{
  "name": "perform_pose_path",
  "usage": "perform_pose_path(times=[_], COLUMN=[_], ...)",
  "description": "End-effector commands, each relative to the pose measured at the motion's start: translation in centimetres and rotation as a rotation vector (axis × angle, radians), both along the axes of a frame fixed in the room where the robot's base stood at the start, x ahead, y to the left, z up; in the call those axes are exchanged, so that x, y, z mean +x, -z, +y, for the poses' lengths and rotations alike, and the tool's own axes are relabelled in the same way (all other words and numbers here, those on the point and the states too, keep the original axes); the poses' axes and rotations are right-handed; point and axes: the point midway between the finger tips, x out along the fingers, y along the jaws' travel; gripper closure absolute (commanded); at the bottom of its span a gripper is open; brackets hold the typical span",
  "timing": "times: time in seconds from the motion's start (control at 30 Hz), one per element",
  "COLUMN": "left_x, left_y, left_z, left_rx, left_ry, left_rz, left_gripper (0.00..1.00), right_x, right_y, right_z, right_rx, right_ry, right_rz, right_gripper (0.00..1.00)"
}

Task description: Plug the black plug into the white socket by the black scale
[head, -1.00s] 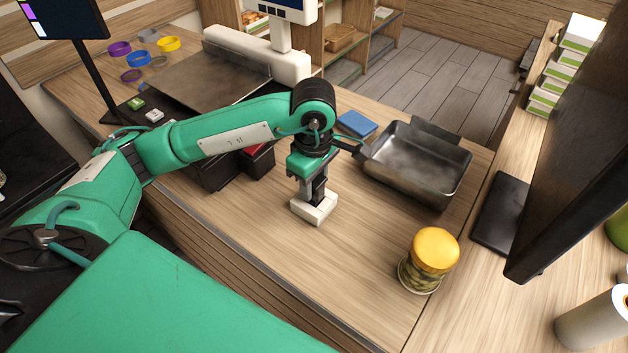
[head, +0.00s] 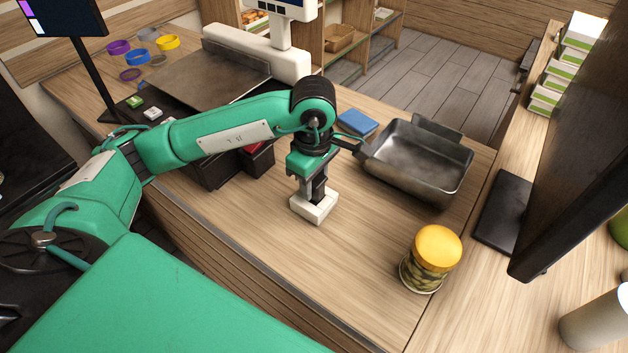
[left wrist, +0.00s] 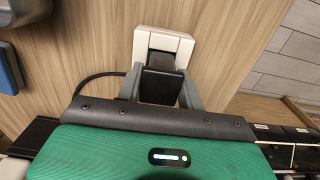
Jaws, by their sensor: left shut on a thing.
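My left gripper (head: 316,192) points down over the counter and is shut on the black plug (left wrist: 160,84). The white socket (head: 314,209) is a small white block on the counter directly under the fingers. It also shows in the left wrist view (left wrist: 163,40), just beyond the plug. The plug's lower end meets or overlaps the socket in both views; I cannot tell how deep it sits. A dark cable (left wrist: 92,82) curves away from the plug. I cannot tell for sure which thing is the black scale. My right gripper is not in view.
A metal pan (head: 416,170) stands right of the gripper, with a blue block (head: 357,123) behind. A yellow-lidded jar (head: 432,257) stands front right. A flat black slab (head: 503,213) lies farther right. Black bins (head: 222,170) stand left. The counter before the socket is clear.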

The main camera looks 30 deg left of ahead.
Motion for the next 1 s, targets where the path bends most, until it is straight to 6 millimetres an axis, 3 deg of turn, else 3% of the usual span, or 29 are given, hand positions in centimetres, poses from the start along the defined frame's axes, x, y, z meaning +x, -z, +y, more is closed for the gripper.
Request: perform_pose_path(times=[0.27, 0.3, 0.4, 1.0], left_x=[-0.02, -0.02, -0.01, 0.0], left_y=[0.03, 0.03, 0.03, -0.34], left_z=[-0.01, 0.0, 0.0, 0.0], left_rx=[0.0, 0.0, 0.0, 0.0], left_ry=[0.0, 0.0, 0.0, 0.0], left_rz=[0.001, 0.001, 0.001, 0.0], left_gripper=[0.92, 0.55, 0.37, 0.37], right_x=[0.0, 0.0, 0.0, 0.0], right_y=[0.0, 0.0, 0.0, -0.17], right_z=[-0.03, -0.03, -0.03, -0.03], right_rx=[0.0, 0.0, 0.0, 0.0], right_ry=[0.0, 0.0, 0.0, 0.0], right_rz=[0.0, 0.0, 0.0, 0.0], right_gripper=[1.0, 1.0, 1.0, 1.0])
